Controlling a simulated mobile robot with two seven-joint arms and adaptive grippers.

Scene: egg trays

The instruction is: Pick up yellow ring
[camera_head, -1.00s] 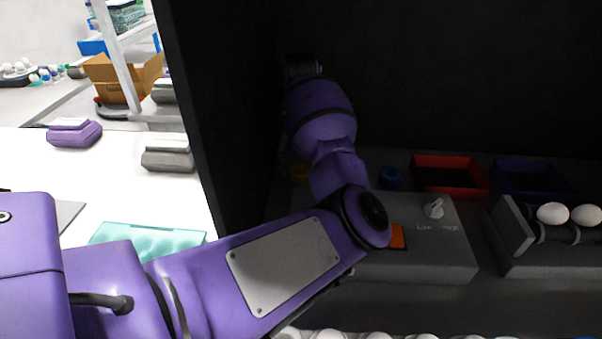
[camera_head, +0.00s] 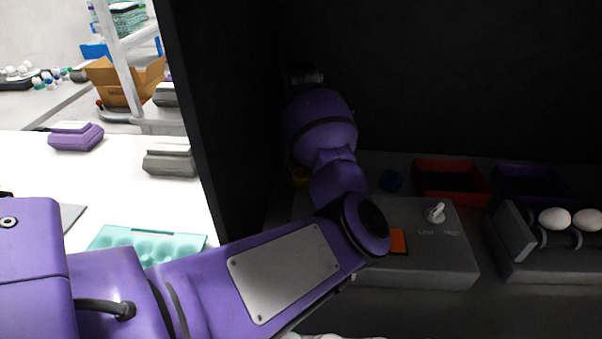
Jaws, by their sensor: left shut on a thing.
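My left arm enters from the left, bends at the elbow and reaches toward the back wall. Its far wrist end (camera_head: 304,76) is dark. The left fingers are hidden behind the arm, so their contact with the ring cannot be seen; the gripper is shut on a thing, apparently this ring. My right gripper is out of view.
A grey box with a knob (camera_head: 440,265) and a holder with white eggs (camera_head: 555,218) stand in front. A dark wall (camera_head: 205,130) borders the left.

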